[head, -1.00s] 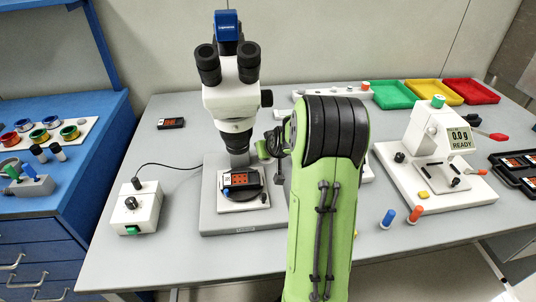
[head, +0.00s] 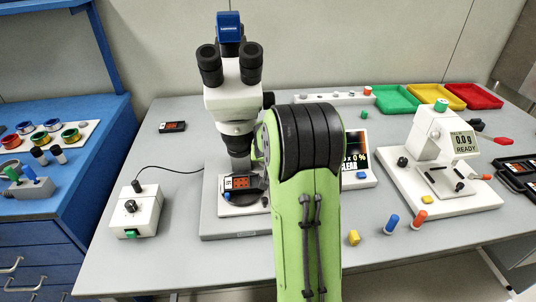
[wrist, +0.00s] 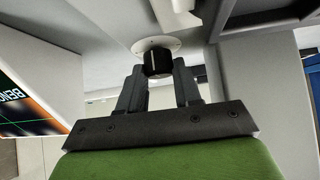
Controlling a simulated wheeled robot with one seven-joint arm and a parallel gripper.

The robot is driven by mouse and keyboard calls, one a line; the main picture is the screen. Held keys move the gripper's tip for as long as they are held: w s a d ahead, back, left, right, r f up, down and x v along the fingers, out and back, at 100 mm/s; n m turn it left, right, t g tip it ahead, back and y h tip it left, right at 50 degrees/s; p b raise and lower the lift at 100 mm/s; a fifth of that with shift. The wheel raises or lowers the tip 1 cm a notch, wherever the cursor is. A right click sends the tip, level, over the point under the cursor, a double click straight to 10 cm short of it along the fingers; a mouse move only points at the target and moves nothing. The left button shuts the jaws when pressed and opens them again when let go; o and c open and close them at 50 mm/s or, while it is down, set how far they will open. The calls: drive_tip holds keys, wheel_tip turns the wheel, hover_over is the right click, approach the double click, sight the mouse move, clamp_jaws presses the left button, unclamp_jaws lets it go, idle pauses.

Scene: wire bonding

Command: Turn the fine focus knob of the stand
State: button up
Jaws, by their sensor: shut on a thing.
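The microscope stand (head: 236,99) with black eyepieces stands on the bench in the head view. A dark chip package (head: 241,184) sits on the stage at its foot. In the wrist view the black fine focus knob (wrist: 157,61) projects from a white disc on the stand's grey side. My gripper (wrist: 158,71) has one finger on each side of the knob and is shut on it. In the head view my green arm hides the knob and most of the gripper.
A display panel (head: 356,158) stands close right of my arm; its edge also shows in the wrist view (wrist: 30,90). A white control box (head: 133,212) is left of the stand. A white bonder (head: 433,147) stands right. Small pegs (head: 391,224) stand near the front edge.

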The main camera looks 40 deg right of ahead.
drive_tip(key=o, duration=1)
drive_tip(key=shift+o, duration=0.2)
drive_tip(key=shift+s+d+r+n+t+y+p, duration=0.15)
drive_tip(key=shift+n+t+y+p, duration=0.2)
drive_tip(key=shift+n, duration=0.25)
drive_tip(key=shift+s+d+f+n+t+y+p, duration=0.15)
drive_tip(key=shift+n+y+p, duration=0.1)
drive_tip(key=shift+n+y, duration=0.3)
drive_tip(key=n+y, duration=0.1)
drive_tip(key=n+p, duration=0.1)
drive_tip(key=shift+d+r+n+t+y, duration=0.15)
drive_tip(key=shift+r+n+t+y, duration=0.05)
drive_tip(key=shift+n+t+y, duration=0.2)
drive_tip(key=n+y+p, duration=0.1)
drive_tip(key=n+p, duration=0.1)
drive_tip(key=n+y+p, duration=0.2)
drive_tip(key=shift+w+d+r+n+y, duration=0.15)
drive_tip(key=shift+n+y, duration=0.15)
drive_tip(key=shift+n, duration=0.05)
drive_tip(key=n+y+p, duration=0.2)
drive_tip(key=shift+w+n+g, duration=0.1)
drive_tip(key=shift+n+g, duration=0.2)
drive_tip(key=p+v, duration=0.3)
drive_tip(key=v, duration=1.2)
drive_tip(key=shift+s, duration=0.3)
